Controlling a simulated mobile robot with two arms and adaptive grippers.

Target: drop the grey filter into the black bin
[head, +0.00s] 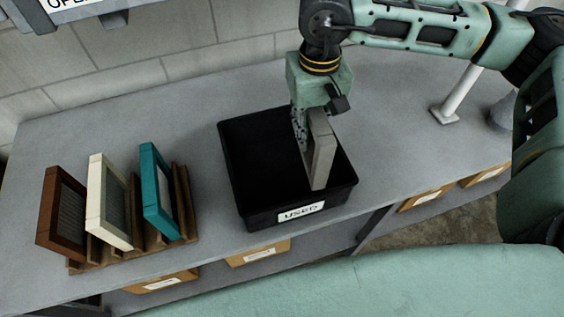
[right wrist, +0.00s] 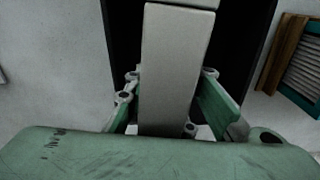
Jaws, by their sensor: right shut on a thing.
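The grey filter (head: 321,150) is held upright over the right part of the black bin (head: 240,195). Its lower end appears to be within the bin's opening; how deep it sits I cannot tell. My right gripper (head: 301,128) is shut on the filter's upper part. In the right wrist view the filter (right wrist: 170,70) stands between the fingers of my right gripper (right wrist: 168,112), with the dark bin (right wrist: 122,30) behind it. The bin carries a white "USED" label on its front. My left gripper is not in view.
Brown (head: 50,217), cream (head: 100,205) and teal (head: 155,195) framed filters stand in a wooden rack (head: 150,246) left of the bin. The grey bench (head: 190,110) is clear behind. A white post (head: 455,98) stands at the right. Cardboard boxes (head: 258,252) sit below.

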